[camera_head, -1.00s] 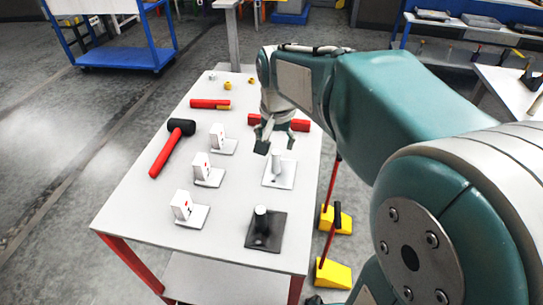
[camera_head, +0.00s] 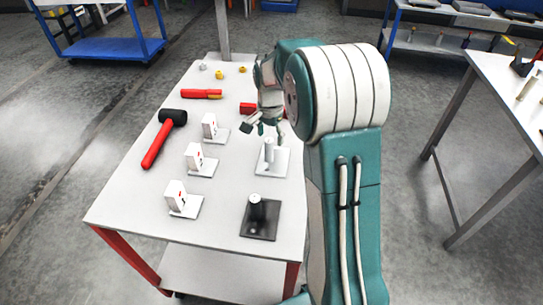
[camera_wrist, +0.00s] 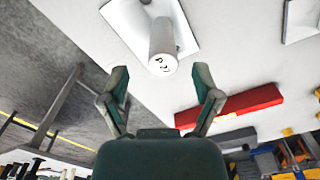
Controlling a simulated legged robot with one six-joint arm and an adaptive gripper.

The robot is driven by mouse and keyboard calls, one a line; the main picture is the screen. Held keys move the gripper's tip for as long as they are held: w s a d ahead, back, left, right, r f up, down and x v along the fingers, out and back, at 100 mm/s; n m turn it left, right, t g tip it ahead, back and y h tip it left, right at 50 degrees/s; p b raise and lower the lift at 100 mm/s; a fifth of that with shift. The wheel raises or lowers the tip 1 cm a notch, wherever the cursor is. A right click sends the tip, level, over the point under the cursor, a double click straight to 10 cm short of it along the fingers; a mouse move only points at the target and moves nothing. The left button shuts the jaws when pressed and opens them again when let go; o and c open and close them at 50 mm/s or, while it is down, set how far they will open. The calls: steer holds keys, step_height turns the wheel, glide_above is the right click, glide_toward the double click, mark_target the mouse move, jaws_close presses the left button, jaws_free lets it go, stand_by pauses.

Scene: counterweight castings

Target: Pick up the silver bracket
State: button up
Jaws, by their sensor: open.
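The silver bracket (camera_head: 269,160) appears to be the pale plate with an upright post on the right half of the table. In the wrist view its post (camera_wrist: 163,47) shows dark marks on the end, and its plate (camera_wrist: 125,17) is partly cut off at the top edge. My gripper (camera_head: 262,128) is open and empty, just beyond and above the post in the head view. In the wrist view my gripper (camera_wrist: 160,76) has its fingers spread, with the post end ahead between the fingertips and apart from them.
Three white blocks on plates, one of them nearest (camera_head: 177,197), stand left of the bracket. A dark bracket (camera_head: 259,220) stands in front. A red-handled mallet (camera_head: 164,138) lies at left. A red bar (camera_head: 247,108) lies behind my gripper. The table's right edge is close.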

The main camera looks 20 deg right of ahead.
mark_target(269, 150)
steer(key=shift+a+f, duration=0.2)
steer(key=shift+f, duration=0.5)
step_height(269, 150, down, 4)
steer(key=shift+w+d+f, duration=0.15)
steer(key=shift+f, duration=0.1)
steer(key=shift+c, duration=0.4)
jaws_close()
